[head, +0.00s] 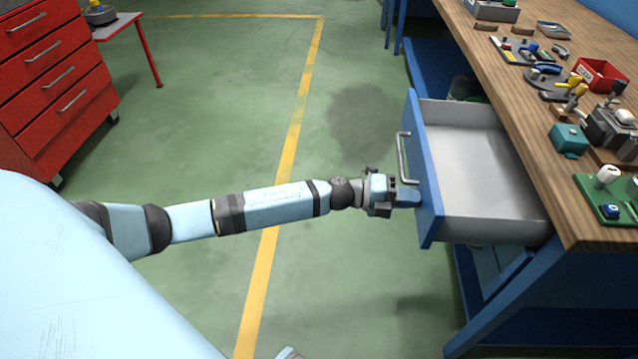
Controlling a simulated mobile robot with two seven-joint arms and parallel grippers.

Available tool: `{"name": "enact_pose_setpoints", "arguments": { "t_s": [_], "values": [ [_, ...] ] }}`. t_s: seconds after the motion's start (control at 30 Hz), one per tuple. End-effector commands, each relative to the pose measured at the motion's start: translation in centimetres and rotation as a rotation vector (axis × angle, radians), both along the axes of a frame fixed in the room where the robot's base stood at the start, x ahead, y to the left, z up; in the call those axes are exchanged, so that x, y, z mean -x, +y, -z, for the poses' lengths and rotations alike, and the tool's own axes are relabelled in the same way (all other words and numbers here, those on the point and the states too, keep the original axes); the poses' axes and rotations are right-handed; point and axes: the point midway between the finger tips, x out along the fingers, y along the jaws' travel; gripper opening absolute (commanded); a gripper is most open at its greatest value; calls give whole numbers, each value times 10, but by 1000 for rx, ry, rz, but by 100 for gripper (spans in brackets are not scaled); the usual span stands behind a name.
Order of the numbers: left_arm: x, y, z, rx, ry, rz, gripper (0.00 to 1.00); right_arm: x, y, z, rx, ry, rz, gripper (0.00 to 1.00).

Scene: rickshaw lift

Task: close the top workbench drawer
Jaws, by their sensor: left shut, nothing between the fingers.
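The top workbench drawer (480,165) is pulled out to the left from under the wooden workbench top (500,70). Its grey inside looks empty. Its blue front (424,165) faces left and carries a grey bar handle (404,160). My left gripper (408,196) is shut and empty, with its tip at the lower part of the drawer front, just below the handle's near end. It looks to be touching the front, though I cannot be sure of contact. My right gripper is not in view.
The bench top holds a red bin (600,75), a teal box (569,140), a green board (607,200) and several tools. A red drawer cabinet (55,80) stands at the upper left. The green floor between the cabinet and the bench is clear.

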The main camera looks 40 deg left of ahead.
Motion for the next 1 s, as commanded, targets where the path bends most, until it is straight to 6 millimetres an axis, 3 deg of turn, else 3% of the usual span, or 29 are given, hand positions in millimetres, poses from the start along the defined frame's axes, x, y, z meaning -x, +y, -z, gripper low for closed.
{"name": "enact_pose_setpoints", "arguments": {
  "t_s": [0.03,0.27,0.5,0.7,1.0],
  "values": [
    [-11,-18,-4,3,-3,3,0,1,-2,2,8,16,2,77],
    [-54,-88,-1,3,-3,2,0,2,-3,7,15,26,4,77],
    [-93,-154,2,2,-2,3,0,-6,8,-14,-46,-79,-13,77],
    [-117,-191,2,2,-1,1,0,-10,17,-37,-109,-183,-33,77],
    [-133,-217,1,1,1,0,0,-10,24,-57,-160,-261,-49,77]
  ]
}}
